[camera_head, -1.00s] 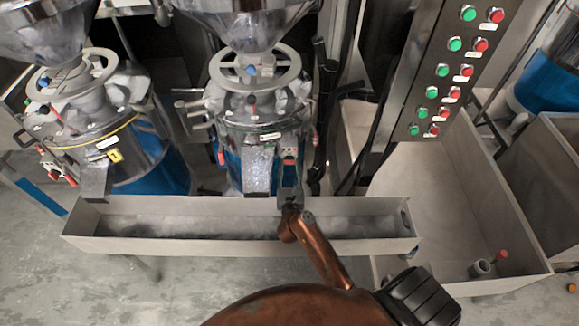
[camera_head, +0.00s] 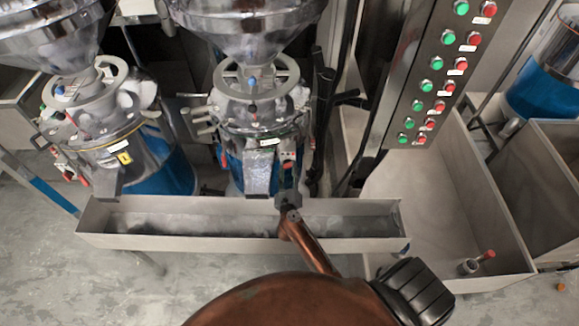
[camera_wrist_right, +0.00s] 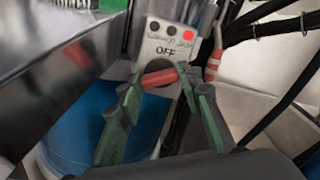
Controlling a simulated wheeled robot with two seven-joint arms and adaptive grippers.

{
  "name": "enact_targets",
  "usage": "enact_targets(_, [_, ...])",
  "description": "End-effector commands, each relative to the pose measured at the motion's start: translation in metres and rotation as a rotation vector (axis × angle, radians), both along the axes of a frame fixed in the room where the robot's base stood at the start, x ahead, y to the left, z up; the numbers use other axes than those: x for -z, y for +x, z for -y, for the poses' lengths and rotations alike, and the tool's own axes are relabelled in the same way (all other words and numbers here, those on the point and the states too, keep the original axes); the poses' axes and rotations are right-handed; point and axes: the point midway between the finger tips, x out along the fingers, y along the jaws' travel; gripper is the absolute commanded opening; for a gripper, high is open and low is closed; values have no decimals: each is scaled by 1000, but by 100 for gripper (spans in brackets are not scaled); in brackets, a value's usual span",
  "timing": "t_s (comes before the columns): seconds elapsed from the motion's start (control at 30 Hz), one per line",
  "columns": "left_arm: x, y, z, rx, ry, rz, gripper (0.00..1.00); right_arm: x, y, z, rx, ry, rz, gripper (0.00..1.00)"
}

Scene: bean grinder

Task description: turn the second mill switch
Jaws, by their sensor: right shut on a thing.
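The middle mill (camera_head: 262,118) has a blue base, a handwheel and a steel hopper. Its switch shows small and red on the front (camera_head: 288,164), right of the chute. In the right wrist view a red switch handle (camera_wrist_right: 160,77) lies nearly level below the word OFF on a grey plate (camera_wrist_right: 170,40). My right gripper (camera_head: 287,194) reaches up over the trough to the switch. Its green fingers (camera_wrist_right: 162,84) stand on either side of the red handle and are shut on it. My left gripper is not in view.
A long metal trough (camera_head: 130,241) runs under the mills, below my right gripper. Another mill (camera_head: 105,135) stands at left. A panel with green and red buttons (camera_head: 437,80) rises at right. A bin (camera_head: 440,200) holds a small red-capped item (camera_head: 470,267).

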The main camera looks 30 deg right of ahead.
Motion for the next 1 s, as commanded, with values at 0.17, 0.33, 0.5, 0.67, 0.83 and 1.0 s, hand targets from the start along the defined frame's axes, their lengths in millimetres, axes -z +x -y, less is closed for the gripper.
enact_targets(0.17, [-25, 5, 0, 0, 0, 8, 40, -5, 1, -1, -1, -144, -89, 9])
enact_targets(0.33, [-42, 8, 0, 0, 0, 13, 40, -4, 0, -1, -2, -281, -173, 9])
enact_targets(0.5, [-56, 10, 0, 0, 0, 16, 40, -4, 1, -1, -2, -418, -257, 9])
enact_targets(0.67, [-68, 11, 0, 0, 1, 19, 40, -3, 1, -1, -2, -547, -336, 9])
enact_targets(0.83, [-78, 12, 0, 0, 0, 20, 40, -2, 1, -2, -3, -670, -412, 9])
enact_targets(1.0, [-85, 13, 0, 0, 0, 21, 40, -2, 1, -1, -2, -773, -473, 9])
